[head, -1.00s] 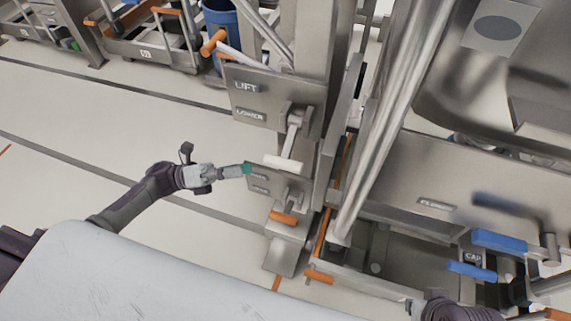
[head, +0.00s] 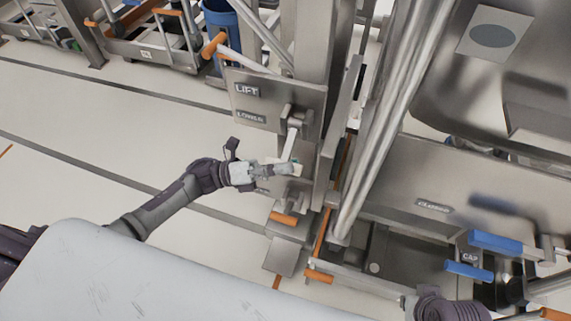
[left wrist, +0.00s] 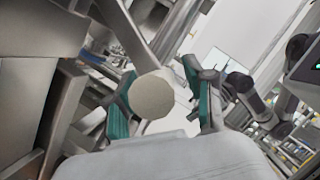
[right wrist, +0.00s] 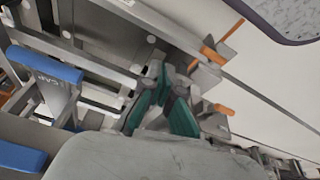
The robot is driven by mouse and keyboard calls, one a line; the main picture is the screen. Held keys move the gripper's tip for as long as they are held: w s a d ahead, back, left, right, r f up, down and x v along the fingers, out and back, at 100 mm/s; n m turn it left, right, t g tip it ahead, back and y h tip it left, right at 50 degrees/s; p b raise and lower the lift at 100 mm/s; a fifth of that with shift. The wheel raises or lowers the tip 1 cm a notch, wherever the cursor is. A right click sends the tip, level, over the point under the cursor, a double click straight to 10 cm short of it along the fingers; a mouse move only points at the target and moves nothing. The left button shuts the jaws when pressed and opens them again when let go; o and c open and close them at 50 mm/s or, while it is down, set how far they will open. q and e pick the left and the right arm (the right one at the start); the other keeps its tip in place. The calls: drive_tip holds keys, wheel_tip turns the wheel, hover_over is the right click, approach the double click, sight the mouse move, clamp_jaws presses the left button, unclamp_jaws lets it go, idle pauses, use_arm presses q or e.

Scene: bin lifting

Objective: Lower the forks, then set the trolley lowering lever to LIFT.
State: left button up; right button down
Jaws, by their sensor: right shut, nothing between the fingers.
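The trolley lever (head: 290,143) hangs down from its pivot on the steel plate with the LIFT label (head: 247,90) and the LOWER label (head: 251,117). Its white handle (head: 299,170) is partly hidden by my left gripper (head: 284,169). In the left wrist view the round handle end (left wrist: 152,95) lies between the green finger pads of the left gripper (left wrist: 165,105), which are apart, with a gap on the right side. My right gripper (right wrist: 164,98) is shut and empty. I cannot make out the forks with certainty.
A blue lever (head: 500,243) and a CAP label (head: 470,257) are at the lower right, near my right arm. A lower orange-handled lever (head: 284,219) is below my left gripper. A slanted steel column (head: 385,130) stands right of the plate.

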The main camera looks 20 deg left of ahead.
use_arm(q)
clamp_jaws()
